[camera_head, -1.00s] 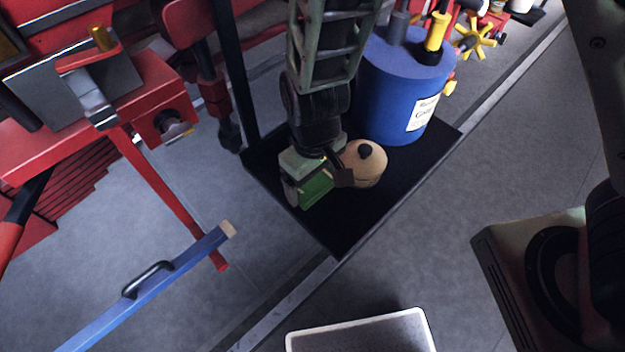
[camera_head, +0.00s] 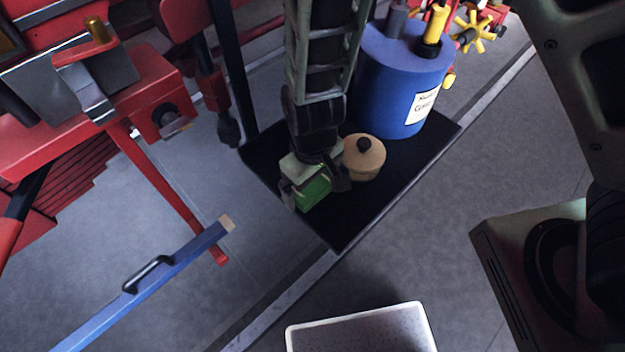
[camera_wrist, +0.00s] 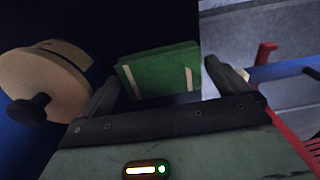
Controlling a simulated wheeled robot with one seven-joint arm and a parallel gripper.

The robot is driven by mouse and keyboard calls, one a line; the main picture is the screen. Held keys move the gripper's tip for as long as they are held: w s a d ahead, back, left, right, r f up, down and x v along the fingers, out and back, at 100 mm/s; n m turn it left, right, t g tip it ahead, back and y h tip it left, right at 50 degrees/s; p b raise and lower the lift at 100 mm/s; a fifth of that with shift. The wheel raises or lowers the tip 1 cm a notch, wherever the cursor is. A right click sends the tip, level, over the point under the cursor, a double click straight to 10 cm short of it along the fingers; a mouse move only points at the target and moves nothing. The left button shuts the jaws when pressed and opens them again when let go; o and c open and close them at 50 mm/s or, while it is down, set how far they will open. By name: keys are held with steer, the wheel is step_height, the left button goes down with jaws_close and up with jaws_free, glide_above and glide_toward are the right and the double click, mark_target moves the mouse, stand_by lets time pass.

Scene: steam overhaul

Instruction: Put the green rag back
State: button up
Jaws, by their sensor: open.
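The green rag (camera_head: 314,192) is a folded block with pale stripes. It appears over the black mat (camera_head: 350,225), near the mat's lower left edge. In the wrist view the rag (camera_wrist: 158,70) shows ahead, between the two fingers. My gripper (camera_head: 316,180) is open around or just above the rag, with one finger to each side. The wrist view shows my gripper (camera_wrist: 165,88) with its fingers wide apart and a dark gap near the right finger. I cannot tell whether either finger touches the rag, or whether the rag rests on the mat.
A tan round pot with a dark knob (camera_head: 364,158) stands close right of my gripper. A blue drum (camera_head: 400,90) stands behind it. A red bench (camera_head: 150,90) and blue bar (camera_head: 150,285) are left. A white tray (camera_head: 290,335) is at front.

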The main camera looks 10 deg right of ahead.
mark_target(313, 185)
step_height(313, 185, up, 12)
steer(key=s+d+r+n, duration=0.1)
steer(key=s+d+r, duration=0.7)
steer(key=s, duration=0.3)
steer(key=shift+r+y, duration=0.3)
steer(key=shift+r, duration=0.45)
steer(key=shift+s, duration=0.1)
